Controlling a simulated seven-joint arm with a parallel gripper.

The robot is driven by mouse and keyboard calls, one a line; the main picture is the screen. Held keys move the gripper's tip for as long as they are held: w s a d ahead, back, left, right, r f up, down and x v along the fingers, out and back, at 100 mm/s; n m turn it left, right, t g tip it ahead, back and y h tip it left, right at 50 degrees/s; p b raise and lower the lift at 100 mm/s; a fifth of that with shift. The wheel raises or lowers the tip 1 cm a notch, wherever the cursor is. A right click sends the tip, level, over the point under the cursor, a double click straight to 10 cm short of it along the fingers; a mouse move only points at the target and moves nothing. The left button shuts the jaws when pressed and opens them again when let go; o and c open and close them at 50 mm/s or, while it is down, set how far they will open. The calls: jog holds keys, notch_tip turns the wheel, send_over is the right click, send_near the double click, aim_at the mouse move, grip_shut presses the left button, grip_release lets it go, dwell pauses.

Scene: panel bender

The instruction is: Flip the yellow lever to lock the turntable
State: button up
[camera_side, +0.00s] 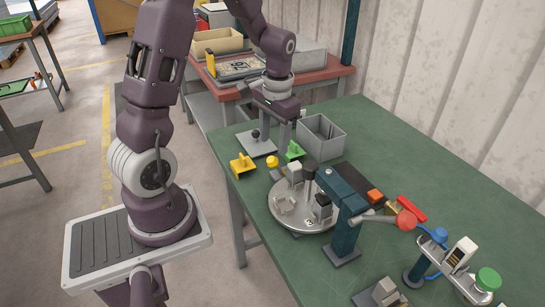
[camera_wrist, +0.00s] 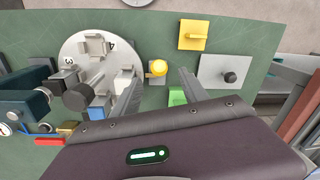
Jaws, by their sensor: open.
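The round grey turntable (camera_side: 306,217) lies on the green bench and carries several small fixtures; in the wrist view (camera_wrist: 72,49) its numbered rim shows. The yellow lever's ball knob (camera_side: 271,161) is at the turntable's edge on the side near my gripper, and it also shows in the wrist view (camera_wrist: 158,68). My gripper (camera_side: 286,147) is above the bench by the turntable. In the wrist view its fingers (camera_wrist: 160,76) are apart and empty, with the yellow knob between their tips in the picture. I cannot tell the height gap. Much of the lever's arm is hidden.
A yellow piece (camera_side: 242,166), a green piece (camera_side: 294,151), a grey plate with a black knob (camera_side: 256,143) and an open grey bin (camera_side: 321,137) stand near my gripper.

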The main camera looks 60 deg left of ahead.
aim_at(273, 157)
jog(key=f, duration=0.6)
jog(key=shift+a+f, duration=0.15)
jog(key=shift+a, duration=0.05)
grip_shut()
dwell(1.0)
